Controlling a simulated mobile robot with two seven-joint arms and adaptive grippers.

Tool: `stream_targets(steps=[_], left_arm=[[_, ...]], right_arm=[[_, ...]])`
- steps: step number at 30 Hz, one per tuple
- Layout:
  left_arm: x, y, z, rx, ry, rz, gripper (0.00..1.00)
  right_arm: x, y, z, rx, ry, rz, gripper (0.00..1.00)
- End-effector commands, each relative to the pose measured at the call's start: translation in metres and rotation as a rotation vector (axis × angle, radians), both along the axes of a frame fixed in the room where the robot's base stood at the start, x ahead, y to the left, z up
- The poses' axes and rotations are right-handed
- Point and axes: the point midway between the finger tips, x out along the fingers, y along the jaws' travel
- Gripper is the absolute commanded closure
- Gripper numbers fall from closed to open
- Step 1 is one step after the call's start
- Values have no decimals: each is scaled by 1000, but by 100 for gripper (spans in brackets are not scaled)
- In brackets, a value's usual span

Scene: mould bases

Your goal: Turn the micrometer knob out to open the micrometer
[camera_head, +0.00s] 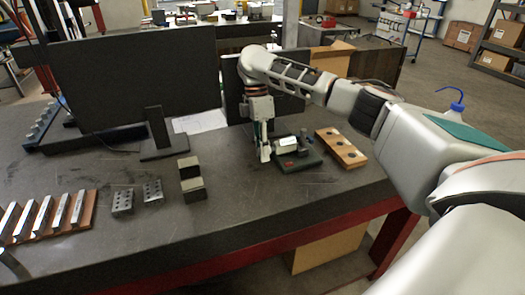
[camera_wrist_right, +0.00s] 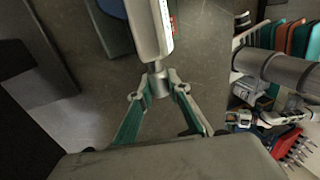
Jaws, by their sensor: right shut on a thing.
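The micrometer (camera_head: 290,141) is a pale horizontal body on a dark green base, toward the right part of the dark table. In the right wrist view its pale body (camera_wrist_right: 148,28) runs down from the top edge and ends in a narrower grey knob (camera_wrist_right: 157,80). My right gripper (camera_head: 264,152) is low at the left end of the micrometer. In the right wrist view the fingertips of my right gripper (camera_wrist_right: 158,90) close on both sides of the knob. The gap between the micrometer's measuring faces cannot be made out.
A wooden block with dark holes (camera_head: 340,148) lies right of the micrometer. A dark and pale block (camera_head: 191,180) stands left of my gripper, with two perforated metal blocks (camera_head: 122,202) farther left. A dark upright panel (camera_head: 135,70) is behind. The table's front middle is clear.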

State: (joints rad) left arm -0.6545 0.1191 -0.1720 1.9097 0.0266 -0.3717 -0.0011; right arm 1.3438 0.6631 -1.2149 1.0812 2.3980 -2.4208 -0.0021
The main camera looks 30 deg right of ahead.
Motion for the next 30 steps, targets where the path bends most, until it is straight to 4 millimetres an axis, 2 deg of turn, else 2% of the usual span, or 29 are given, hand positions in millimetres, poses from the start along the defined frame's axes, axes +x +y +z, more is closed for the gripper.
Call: stream_targets(steps=[11,28,29,30], left_arm=[[0,0,0,0,0,0,65],[0,0,0,0,0,0,65],[0,0,0,0,0,0,65],[0,0,0,0,0,0,65]], right_arm=[[0,-1,-1,23,109,-1,100],[-1,-1,-3,28,130,2,100],[-1,-1,-3,28,130,2,80],[-1,0,-3,28,130,2,70]])
